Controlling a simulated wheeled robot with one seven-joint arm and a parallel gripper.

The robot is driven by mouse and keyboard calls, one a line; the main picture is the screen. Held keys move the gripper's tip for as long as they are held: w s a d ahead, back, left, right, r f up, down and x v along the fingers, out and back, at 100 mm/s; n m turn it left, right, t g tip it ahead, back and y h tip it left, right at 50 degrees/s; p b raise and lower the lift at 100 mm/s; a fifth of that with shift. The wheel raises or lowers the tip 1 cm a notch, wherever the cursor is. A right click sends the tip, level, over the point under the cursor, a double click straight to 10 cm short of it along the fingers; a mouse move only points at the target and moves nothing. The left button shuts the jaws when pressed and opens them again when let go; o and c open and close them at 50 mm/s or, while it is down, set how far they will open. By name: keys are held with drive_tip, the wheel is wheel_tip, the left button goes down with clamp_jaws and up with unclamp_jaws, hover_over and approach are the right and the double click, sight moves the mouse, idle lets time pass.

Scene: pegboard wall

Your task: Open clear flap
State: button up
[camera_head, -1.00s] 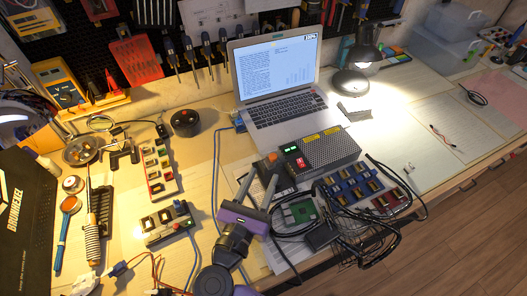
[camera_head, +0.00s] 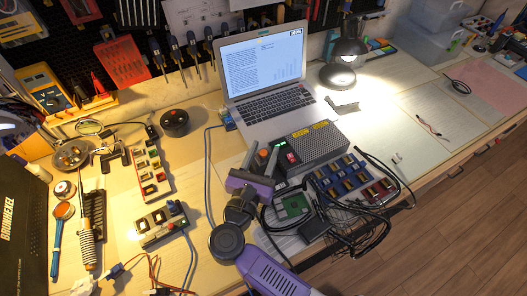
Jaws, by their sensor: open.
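A grey power supply box (camera_head: 319,144) with a perforated top stands right of the middle of the bench. Its front panel has a red switch (camera_head: 291,158) and a small green display. A clear flap cannot be made out at this size; one over the red switch would be too small to tell. My gripper (camera_head: 262,163), purple with grey fingers, is open and empty. It is just left of the panel, with its fingers pointing up the picture toward the box. It partly hides the panel's left side and an orange knob (camera_head: 262,155).
Black cables and a green circuit board (camera_head: 293,206) lie right of my gripper. A module with several blue blocks (camera_head: 340,173) sits beside the box. A laptop (camera_head: 265,78) stands behind. Switch strips (camera_head: 152,172) lie to the left. Paper-covered bench at right is mostly clear.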

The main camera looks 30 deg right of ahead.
clamp_jaws()
drive_tip(key=shift+r+p, duration=0.15)
drive_tip(key=shift+p, duration=0.15)
